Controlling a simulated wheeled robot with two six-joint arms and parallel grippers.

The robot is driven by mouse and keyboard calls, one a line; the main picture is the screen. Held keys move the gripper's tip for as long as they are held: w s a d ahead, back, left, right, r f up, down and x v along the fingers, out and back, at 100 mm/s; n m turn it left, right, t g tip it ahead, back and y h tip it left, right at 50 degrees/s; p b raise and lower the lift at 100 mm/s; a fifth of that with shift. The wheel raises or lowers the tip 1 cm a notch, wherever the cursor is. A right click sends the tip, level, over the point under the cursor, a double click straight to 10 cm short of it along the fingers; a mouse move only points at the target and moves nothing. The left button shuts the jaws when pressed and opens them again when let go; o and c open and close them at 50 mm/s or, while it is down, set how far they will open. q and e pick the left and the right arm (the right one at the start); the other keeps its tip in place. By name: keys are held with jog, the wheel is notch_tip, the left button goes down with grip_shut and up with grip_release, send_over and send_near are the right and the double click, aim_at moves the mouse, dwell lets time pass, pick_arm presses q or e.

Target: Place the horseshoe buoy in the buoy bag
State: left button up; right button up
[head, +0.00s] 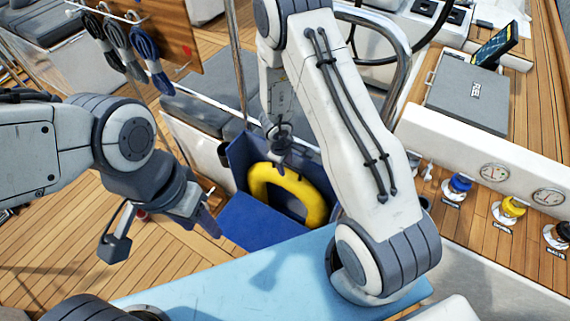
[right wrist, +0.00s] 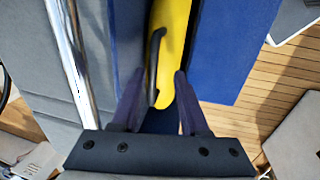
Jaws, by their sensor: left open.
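The yellow horseshoe buoy (head: 318,205) stands upright in the open blue buoy bag (head: 262,226), its curved top showing above the front panel. The buoy's lower part is hidden. My right gripper (head: 285,150) is over the top of the buoy. In the right wrist view, its fingers (right wrist: 160,88) are apart, with the yellow buoy (right wrist: 172,35) and its black strap (right wrist: 154,62) seen between and beyond them. Blue bag panels (right wrist: 232,45) lie on both sides. My left gripper (head: 160,235) is open and empty, left of the bag.
A light blue surface (head: 270,280) lies in front of the bag. A steel rail (head: 400,75) and a wheel stand behind my right arm. Winch-like knobs (head: 510,207) and gauges are at right. Coiled ropes (head: 147,50) hang upper left.

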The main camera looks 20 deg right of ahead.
notch_tip(320, 180, up, 12)
jog(key=s+a+p, duration=0.1)
jog(key=p, duration=0.8)
jog(key=shift+s+a+p, duration=0.25)
jog(key=shift+a+p, duration=0.1)
jog(key=shift+a, duration=0.05)
notch_tip(320, 180, up, 12)
jog(key=a+f+m+t+y, duration=0.1)
jog(key=a+m+t+y, duration=0.1)
jog(key=a+m+y, duration=0.1)
jog(key=s+d+r+m+h, duration=0.1)
jog(key=s+d+r+m, duration=0.3)
jog(key=s+r, duration=0.4)
jog(key=s+a+f+n+g+b, duration=0.3)
jog(key=s+a+f+n+b, duration=0.3)
jog(key=s+a+f+b, duration=0.4)
jog(key=s+a+b, duration=0.3)
jog(key=s+b, duration=0.1)
jog(key=b, duration=0.2)
jog(key=shift+s+a+n+y, duration=0.2)
jog(key=shift+n+y, duration=0.1)
jog(key=shift+y, duration=0.1)
